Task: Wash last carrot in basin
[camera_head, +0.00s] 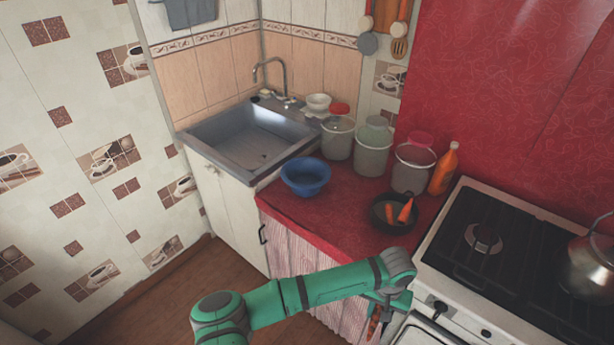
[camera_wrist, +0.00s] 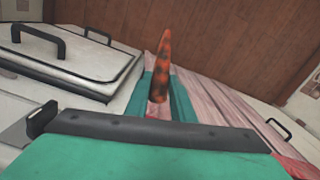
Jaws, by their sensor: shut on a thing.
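My gripper (camera_head: 383,308) is at the lower right of the head view, in front of the counter and below its top. It is shut on an orange carrot with dark dirt-like spots. The carrot (camera_wrist: 161,66) stands out between the green fingers in the wrist view, and a small part of it shows in the head view. The blue basin (camera_head: 305,186) sits on the red counter beside the sink, apart from my gripper. I cannot tell whether it holds water. A dark round pan or bowl (camera_head: 377,222) on the counter near the stove holds orange carrots (camera_head: 405,211).
A metal sink (camera_head: 225,140) is left of the basin. Several lidded clear containers (camera_head: 373,150) and an orange bottle (camera_head: 444,169) stand along the back. A white stove (camera_head: 470,300) with a kettle (camera_head: 592,265) is at right. Red counter between basin and pan is clear.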

